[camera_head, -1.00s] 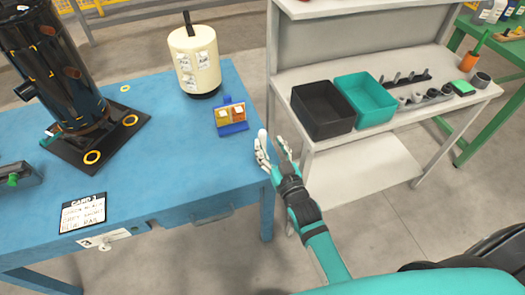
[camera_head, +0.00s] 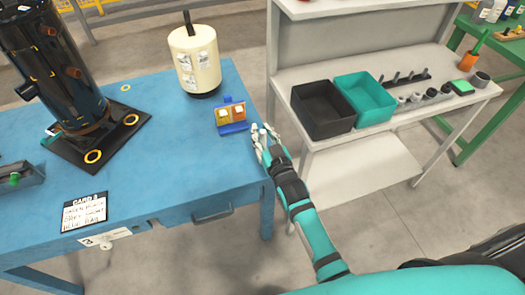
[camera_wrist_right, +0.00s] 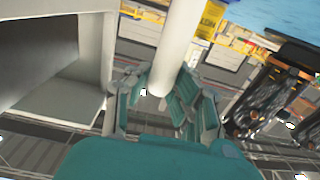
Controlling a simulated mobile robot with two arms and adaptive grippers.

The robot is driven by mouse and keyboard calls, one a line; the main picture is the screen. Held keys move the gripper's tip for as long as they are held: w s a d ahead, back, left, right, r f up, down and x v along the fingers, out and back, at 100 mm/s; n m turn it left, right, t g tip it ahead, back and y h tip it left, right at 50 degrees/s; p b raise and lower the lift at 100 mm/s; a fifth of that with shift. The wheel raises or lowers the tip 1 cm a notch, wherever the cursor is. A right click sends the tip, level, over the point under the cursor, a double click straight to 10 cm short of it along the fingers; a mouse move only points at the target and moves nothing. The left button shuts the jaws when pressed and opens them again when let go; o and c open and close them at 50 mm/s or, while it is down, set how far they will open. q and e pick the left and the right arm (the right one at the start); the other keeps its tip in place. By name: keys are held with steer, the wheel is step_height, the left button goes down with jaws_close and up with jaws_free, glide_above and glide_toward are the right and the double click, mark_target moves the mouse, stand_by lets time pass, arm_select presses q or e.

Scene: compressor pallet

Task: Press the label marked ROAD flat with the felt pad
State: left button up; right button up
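A cream drum (camera_head: 190,60) with a dark rod on top stands at the table's back and carries several small white labels (camera_head: 187,62). A blue stand (camera_head: 233,128) in front of it holds one yellow and one orange piece with pale patches. The writing on them is too small to read, so I cannot tell which says ROAD. My right gripper (camera_head: 263,136) is at the table's right edge, just right of the stand. In the right wrist view its fingers (camera_wrist_right: 163,98) are spread, with a white rounded bar (camera_wrist_right: 180,45) showing between them. I cannot identify a felt pad.
The blue table (camera_head: 170,150) bears a black cylinder on a plate (camera_head: 75,140), a written card (camera_head: 86,211) and a green-knobbed device (camera_head: 18,180). The grey bench (camera_head: 400,125) holds black (camera_head: 322,110) and teal (camera_head: 365,100) bins, several small parts and a green block (camera_head: 463,88).

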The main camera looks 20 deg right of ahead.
jaws_close()
stand_by(0.8)
steer(key=shift+r, duration=0.5)
steer(key=shift+s+r, duration=0.2)
steer(key=shift+r, duration=0.45)
steer(key=shift+s+r, duration=0.15)
steer(key=shift+r, duration=0.45)
steer(key=s+d+r, duration=0.1)
steer(key=s+r, duration=0.2)
steer(key=s, duration=0.7)
steer(key=s+d+r+h, duration=0.1)
steer(key=s+r, duration=0.3)
steer(key=s, duration=0.7)
steer(key=shift+m, duration=0.3)
steer(key=shift+w, duration=0.1)
